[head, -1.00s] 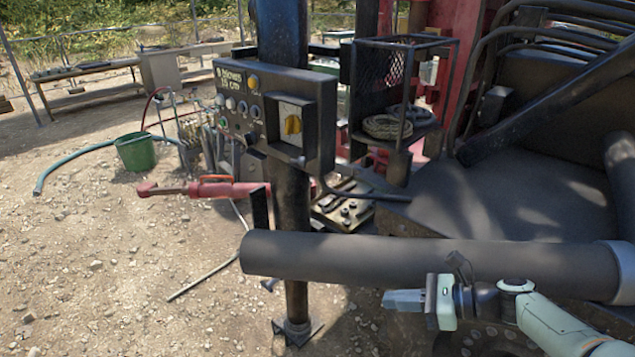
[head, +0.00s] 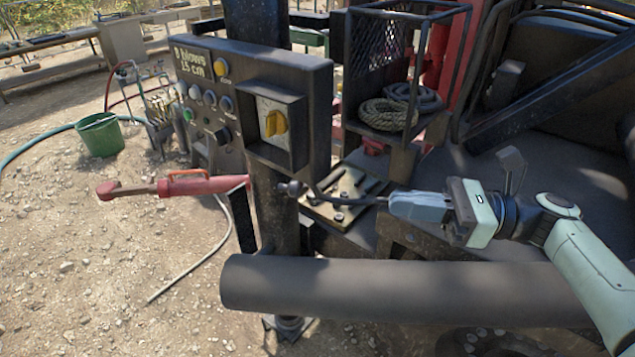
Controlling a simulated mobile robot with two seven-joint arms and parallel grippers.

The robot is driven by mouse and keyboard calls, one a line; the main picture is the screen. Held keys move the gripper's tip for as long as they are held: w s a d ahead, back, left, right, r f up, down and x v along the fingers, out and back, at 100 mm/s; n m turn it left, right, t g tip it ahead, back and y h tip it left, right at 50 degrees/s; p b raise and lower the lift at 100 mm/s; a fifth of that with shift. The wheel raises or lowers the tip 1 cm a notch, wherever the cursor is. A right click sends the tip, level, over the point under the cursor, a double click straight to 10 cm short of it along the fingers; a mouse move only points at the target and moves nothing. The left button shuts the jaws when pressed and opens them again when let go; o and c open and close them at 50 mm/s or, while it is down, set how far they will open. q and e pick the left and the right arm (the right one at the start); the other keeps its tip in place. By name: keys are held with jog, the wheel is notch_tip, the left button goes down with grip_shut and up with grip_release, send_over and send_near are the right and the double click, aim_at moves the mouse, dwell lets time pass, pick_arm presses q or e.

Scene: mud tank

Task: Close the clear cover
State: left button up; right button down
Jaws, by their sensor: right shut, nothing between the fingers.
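The dark control panel (head: 205,65) stands on a post left of centre. A dark box frame (head: 318,110) projects from its right part, around a white plate with a yellow rotary knob (head: 276,123). I cannot make out a clear cover's outline, nor tell its angle. My right gripper (head: 392,206) is shut and empty, pointing left, below and to the right of the box and apart from it. A dark lever or hose lies behind or near its tips. My left gripper is not in view.
A thick grey pipe (head: 390,288) runs across below my right arm. A mesh basket frame (head: 384,45) with coiled rope (head: 388,114) is right of the panel. A red cylinder (head: 190,186) juts left below the panel. A green bucket (head: 99,136) stands on open gravel.

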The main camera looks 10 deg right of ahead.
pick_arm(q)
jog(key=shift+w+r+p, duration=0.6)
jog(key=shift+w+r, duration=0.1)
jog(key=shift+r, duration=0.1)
pick_arm(e)
jog(key=x, duration=1.2)
jog(key=shift+w+a, duration=0.35)
jog(key=shift+a+f, duration=0.1)
